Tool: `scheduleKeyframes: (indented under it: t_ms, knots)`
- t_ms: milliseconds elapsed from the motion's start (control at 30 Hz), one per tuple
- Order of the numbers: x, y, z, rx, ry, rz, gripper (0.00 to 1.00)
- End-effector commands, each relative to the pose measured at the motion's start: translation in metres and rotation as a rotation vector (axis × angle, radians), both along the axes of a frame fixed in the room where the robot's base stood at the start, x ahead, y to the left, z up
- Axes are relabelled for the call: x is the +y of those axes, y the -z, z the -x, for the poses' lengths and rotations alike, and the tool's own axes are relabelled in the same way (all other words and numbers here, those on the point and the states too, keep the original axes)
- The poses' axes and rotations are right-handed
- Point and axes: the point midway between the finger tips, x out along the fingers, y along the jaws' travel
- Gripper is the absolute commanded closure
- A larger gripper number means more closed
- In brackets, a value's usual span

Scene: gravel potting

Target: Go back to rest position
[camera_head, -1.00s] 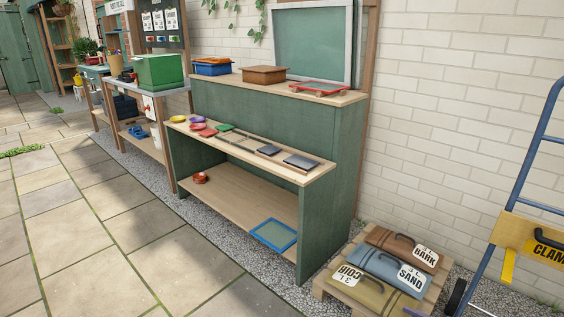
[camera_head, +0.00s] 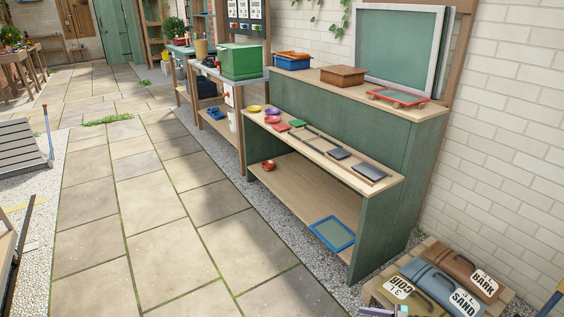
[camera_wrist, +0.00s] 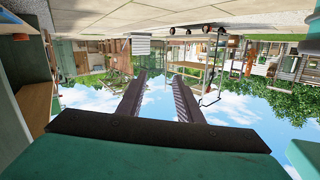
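My gripper (camera_wrist: 157,98) shows in the wrist view as two dark ribbed fingers, set well apart with sky and trees between them. It is open and holds nothing. The wrist view is upside down, with paving along the top and sky below.
Open stone paving (camera_head: 160,215) runs along the bench's left. A pallet (camera_head: 385,290) with labelled bags of bark and sand (camera_head: 444,284) stands at front right. A green box (camera_head: 240,61) sits on a table farther back. A grey slatted platform (camera_head: 22,147) lies at far left.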

Motion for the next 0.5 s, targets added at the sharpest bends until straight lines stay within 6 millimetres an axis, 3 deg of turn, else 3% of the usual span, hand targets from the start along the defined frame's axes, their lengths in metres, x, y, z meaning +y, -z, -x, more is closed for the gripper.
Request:
scheduleKeyframes:
  t_ms: [33, 200, 500]
  knots:
    - [0.021, -0.011, 0.005, 0.024, -0.035, 0.008, 0.67]
    - [0.078, -0.019, 0.021, 0.125, -0.14, 0.046, 0.67]
    - [0.165, -0.033, 0.069, 0.347, -0.311, 0.154, 0.67]
